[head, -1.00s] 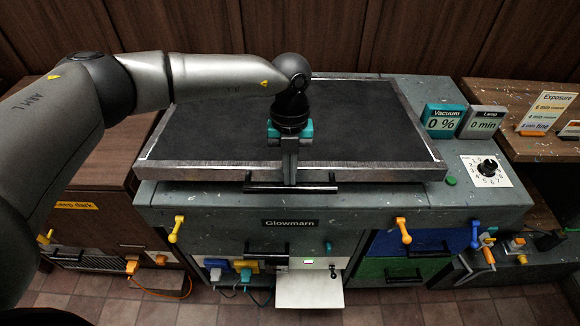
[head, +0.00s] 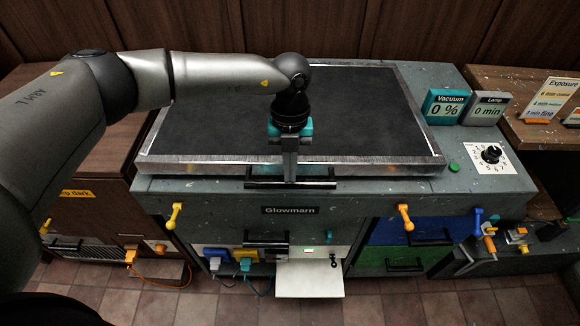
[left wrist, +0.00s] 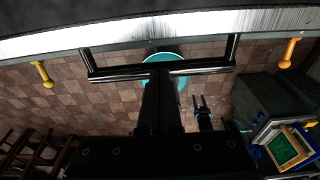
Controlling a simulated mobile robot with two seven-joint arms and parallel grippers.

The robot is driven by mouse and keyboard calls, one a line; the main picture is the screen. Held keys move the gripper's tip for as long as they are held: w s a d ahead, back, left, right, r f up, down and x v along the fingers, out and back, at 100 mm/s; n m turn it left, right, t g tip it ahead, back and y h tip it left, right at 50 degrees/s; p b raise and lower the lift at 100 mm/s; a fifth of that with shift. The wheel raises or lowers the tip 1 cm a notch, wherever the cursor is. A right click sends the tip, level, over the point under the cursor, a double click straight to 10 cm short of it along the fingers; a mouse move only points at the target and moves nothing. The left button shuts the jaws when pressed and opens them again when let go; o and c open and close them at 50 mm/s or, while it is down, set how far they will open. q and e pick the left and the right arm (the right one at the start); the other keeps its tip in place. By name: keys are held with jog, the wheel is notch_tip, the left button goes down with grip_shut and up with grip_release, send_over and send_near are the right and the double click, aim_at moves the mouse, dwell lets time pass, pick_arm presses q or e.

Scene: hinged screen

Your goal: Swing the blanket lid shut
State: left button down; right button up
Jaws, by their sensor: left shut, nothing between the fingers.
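The blanket lid (head: 350,110) is a wide black sheet in a grey metal frame. It lies almost flat over the grey cabinet top, and whether a small gap remains under its front edge is hard to tell. A black bar handle (head: 318,183) is on its front side; the handle also shows in the left wrist view (left wrist: 205,67). My left gripper (head: 290,178) points down at the middle of the front edge, shut and empty, with its fingers at the handle. Contact is unclear. My right gripper (left wrist: 200,101) shows small in the left wrist view, its fingers apart.
Yellow latches (head: 174,215) and (head: 405,217) are on the cabinet front. The vacuum display (head: 446,106) reads 0 % and the lamp display (head: 487,108) 0 min. A dial (head: 491,153) is at the right. A pale shelf (head: 309,279) sticks out below.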

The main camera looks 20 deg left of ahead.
pick_arm(q)
notch_tip(320, 180, down, 2)
jog(key=shift+f+b, duration=0.1)
jog(key=shift+b, duration=0.5)
notch_tip(320, 180, up, 8)
jog(key=w+p, duration=0.1)
jog(key=p, duration=0.4)
jog(key=shift+w+a+p, duration=0.15)
jog(key=shift+a+p, duration=0.05)
jog(key=shift+p, duration=0.2)
